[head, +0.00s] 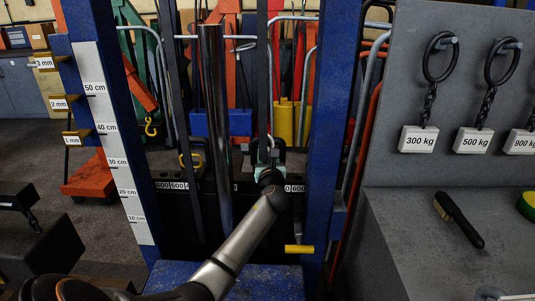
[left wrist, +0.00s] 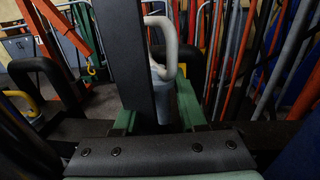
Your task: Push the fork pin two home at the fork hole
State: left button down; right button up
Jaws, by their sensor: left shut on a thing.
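My left gripper (head: 267,170) is at the middle of the blue frame, low between the uprights, at the end of my arm. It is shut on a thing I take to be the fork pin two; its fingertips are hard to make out. The fork hole and the pin's tip are hidden, so I cannot tell how deep the pin sits. My right gripper is not in view.
A dark vertical bar (left wrist: 121,60) stands close in front of the handle. A bright steel column (head: 216,120) and the right blue upright (head: 328,120) border the gripper. A grey bench (head: 430,265) with a brush (head: 459,220) is at right.

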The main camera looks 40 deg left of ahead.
pick_arm(q)
jog(key=shift+p, duration=0.35)
dwell(0.5)
dwell(0.3)
jog(key=shift+f+b, duration=0.35)
jog(key=shift+f, duration=0.05)
jog(key=shift+f+b, duration=0.55)
jog(key=shift+f, duration=0.3)
jog(key=shift+f+b, duration=1.4)
jog(key=shift+f, duration=0.55)
jog(key=shift+c, duration=2.1)
grip_release()
jog(key=shift+d+f, duration=0.1)
jog(key=shift+o, duration=0.2)
jog(key=shift+s, duration=0.1)
